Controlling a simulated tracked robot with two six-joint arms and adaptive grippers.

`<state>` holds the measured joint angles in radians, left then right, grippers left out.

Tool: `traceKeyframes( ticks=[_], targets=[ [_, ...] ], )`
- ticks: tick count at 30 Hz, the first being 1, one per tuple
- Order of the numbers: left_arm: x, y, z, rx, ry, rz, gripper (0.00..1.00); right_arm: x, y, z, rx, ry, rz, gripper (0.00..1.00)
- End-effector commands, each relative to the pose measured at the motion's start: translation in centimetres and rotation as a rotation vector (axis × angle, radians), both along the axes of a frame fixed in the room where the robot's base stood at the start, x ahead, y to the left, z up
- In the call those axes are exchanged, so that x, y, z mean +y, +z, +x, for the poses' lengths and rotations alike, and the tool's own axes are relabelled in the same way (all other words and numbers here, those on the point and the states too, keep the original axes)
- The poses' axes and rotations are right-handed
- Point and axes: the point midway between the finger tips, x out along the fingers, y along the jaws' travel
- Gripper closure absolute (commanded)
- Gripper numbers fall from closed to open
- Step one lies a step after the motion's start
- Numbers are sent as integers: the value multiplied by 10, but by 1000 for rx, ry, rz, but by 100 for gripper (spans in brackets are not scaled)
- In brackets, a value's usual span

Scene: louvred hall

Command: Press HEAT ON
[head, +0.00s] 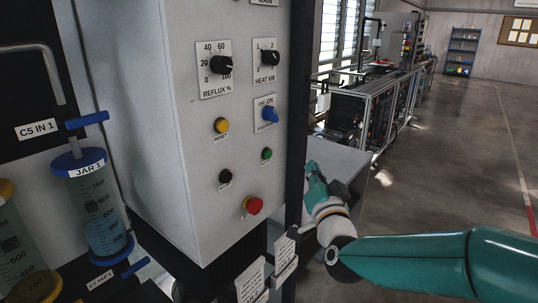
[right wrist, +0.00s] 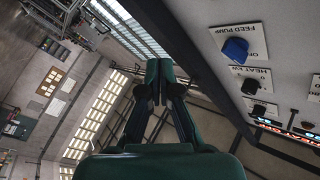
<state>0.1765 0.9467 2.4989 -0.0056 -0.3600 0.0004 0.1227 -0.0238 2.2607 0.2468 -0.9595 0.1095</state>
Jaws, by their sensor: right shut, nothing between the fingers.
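The grey control box (head: 150,110) fills the middle of the head view. Its front carries a yellow button (head: 221,125), a small green button (head: 267,154), a black button (head: 225,177) and a red mushroom button (head: 254,205). Their labels are too small to read, so I cannot tell which is HEAT ON. My right gripper (head: 314,174) is shut and empty, to the right of the box and apart from the buttons, beside the dark post. The right wrist view shows its closed fingers (right wrist: 160,75) with the panel off to the right. My left gripper is not in view.
Above the buttons are the REFLUX knob (head: 222,65), the HEAT kW knob (head: 269,58) and a blue OFF/ON switch (head: 269,114). A dark post (head: 296,110) edges the box. JAR 1 (head: 97,205) stands at left. Tags (head: 285,255) hang below. Open floor lies right.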

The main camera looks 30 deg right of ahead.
Motion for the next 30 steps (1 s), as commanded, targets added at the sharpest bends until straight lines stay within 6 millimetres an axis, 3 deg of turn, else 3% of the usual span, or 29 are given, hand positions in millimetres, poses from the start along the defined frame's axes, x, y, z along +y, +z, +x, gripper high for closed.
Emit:
traceKeyframes(
  ticks=[8, 20, 30],
  targets=[
    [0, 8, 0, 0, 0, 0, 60, 7, 2, 13, 2, 8, 1, 100],
    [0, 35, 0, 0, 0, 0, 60, 28, 2, 61, 5, 9, 1, 100],
    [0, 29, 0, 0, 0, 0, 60, 37, -1, 83, 2, 6, 0, 100]
  ],
)
